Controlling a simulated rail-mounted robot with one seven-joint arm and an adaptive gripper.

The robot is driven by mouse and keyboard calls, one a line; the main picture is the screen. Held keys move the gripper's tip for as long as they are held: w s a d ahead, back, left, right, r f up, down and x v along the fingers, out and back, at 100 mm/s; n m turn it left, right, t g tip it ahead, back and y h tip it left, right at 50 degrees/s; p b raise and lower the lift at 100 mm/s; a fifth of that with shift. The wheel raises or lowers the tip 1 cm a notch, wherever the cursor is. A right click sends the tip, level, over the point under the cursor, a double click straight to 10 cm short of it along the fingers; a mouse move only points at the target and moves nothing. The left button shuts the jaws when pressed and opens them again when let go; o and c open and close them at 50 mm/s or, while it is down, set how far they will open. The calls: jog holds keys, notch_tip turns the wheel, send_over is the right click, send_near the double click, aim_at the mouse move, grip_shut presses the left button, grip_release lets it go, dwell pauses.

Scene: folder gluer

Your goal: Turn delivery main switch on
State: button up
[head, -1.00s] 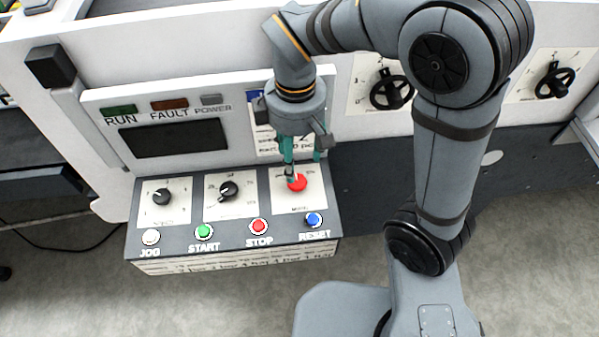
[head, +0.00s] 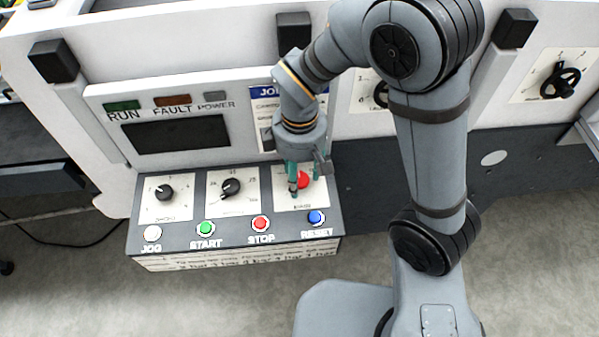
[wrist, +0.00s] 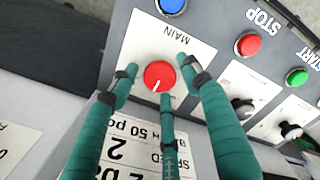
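The delivery main switch is a round red knob (head: 304,180) on a white plate at the right of the sloping control panel. In the wrist view, the red knob (wrist: 159,75) sits beside the word MAIN and has a short white mark on its lower rim. My gripper (head: 296,190) is just over the plate, partly covering the knob's left side. In the wrist view, my gripper (wrist: 160,82) has its teal fingers spread around the knob, with one on each side and one below. The fingers look open; whether any tip touches the knob is unclear.
Below the plate is a blue RESET button (head: 316,217). A red STOP button (head: 260,223), green START button (head: 205,228) and white JOG button (head: 152,233) follow leftward. Two black dials (head: 230,188) (head: 162,192) are left of the knob. A dark display (head: 175,136) stands behind.

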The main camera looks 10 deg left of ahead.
jog(key=c, duration=0.9)
jog(key=shift+m, duration=0.3)
jog(key=m+b, duration=0.3)
jog(key=m, duration=0.1)
jog(key=shift+f, duration=0.1)
jog(key=m+b, duration=0.2)
jog(key=m, duration=0.2)
jog(key=shift+m, duration=0.3)
jog(key=o, duration=1.1)
jog(key=shift+r, duration=0.25)
